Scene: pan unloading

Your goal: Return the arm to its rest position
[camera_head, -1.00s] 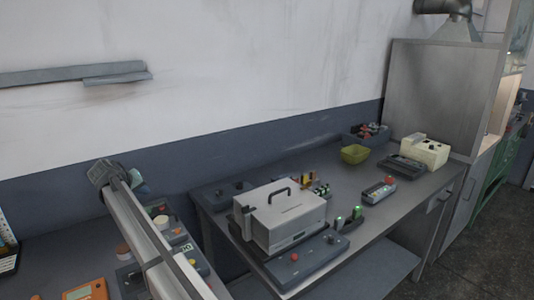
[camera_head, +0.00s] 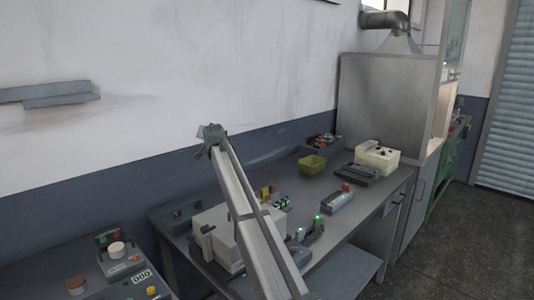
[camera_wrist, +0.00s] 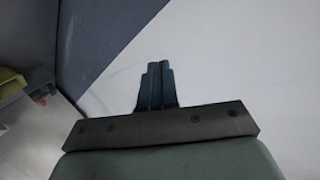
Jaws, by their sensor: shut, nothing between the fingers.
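In the wrist view my gripper (camera_wrist: 157,82) is shut, its dark fingers together with nothing between them. It points toward the white and blue-grey wall (camera_wrist: 215,60). In the head view my arm reaches up from the bottom edge, and its end stands above the bench in front of the wall. The arm hides part of the white box-shaped device (camera_head: 213,225) on the bench. The gripper fingers are not clear in the head view. No pan shows in these frames.
A second table with devices (camera_head: 118,255) is at lower left. A metal cabinet (camera_head: 385,100) stands behind. Open floor (camera_head: 460,240) lies at right.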

